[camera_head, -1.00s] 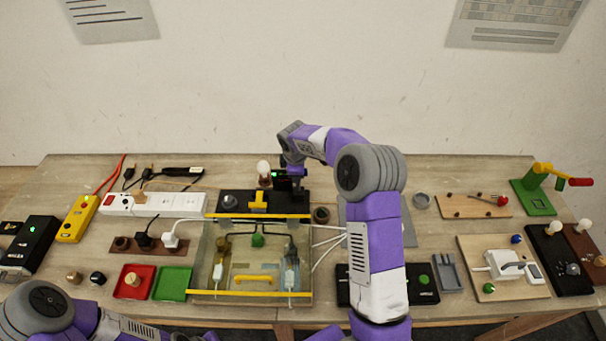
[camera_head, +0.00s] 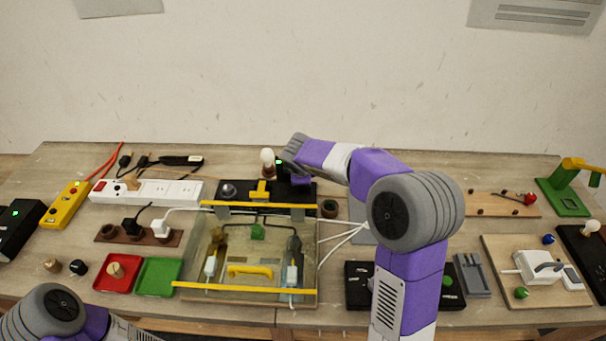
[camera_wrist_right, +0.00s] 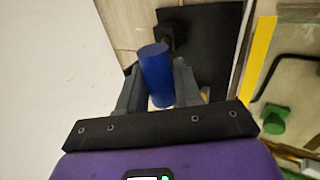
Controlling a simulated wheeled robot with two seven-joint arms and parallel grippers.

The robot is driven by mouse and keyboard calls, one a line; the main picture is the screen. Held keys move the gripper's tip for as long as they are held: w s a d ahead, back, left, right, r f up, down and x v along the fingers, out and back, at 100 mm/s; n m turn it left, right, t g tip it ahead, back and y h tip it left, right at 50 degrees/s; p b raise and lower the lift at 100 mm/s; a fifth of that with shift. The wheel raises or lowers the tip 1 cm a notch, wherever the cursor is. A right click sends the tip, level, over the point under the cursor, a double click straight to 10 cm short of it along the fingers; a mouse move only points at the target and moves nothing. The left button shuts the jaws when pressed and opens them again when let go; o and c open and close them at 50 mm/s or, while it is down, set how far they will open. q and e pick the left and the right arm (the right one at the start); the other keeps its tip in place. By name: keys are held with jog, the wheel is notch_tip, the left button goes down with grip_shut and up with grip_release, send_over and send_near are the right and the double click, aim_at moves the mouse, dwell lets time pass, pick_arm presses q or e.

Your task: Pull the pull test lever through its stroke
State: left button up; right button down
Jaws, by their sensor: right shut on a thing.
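A blue cylindrical handle (camera_wrist_right: 156,72), which looks like the lever's grip, stands between the fingers of my right gripper (camera_wrist_right: 157,85) in the right wrist view. The gripper is shut on it. Behind the handle is a black plate (camera_wrist_right: 208,40) with a dark block. In the head view my right arm reaches over the black fixture (camera_head: 225,192) at the table's back middle. There my wrist hides the handle and the fingertips. My left arm shows only at the bottom left, and its gripper is out of view.
A light bulb (camera_head: 267,156) stands just left of my right wrist. In front is a clear-lidded box with yellow bars (camera_head: 245,291). A white power strip (camera_head: 148,191) lies to the left. A green stand (camera_head: 563,198) with a yellow arm is at the far right.

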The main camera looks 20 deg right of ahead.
jog(key=shift+s+a+f, duration=0.1)
jog(key=shift+s+f, duration=0.15)
dwell(0.3)
jog(key=c, duration=0.9)
grip_release()
jog(key=shift+w, duration=0.1)
jog(key=p+v, duration=0.1)
jog(key=v, duration=0.6)
jog(key=shift+r, duration=0.3)
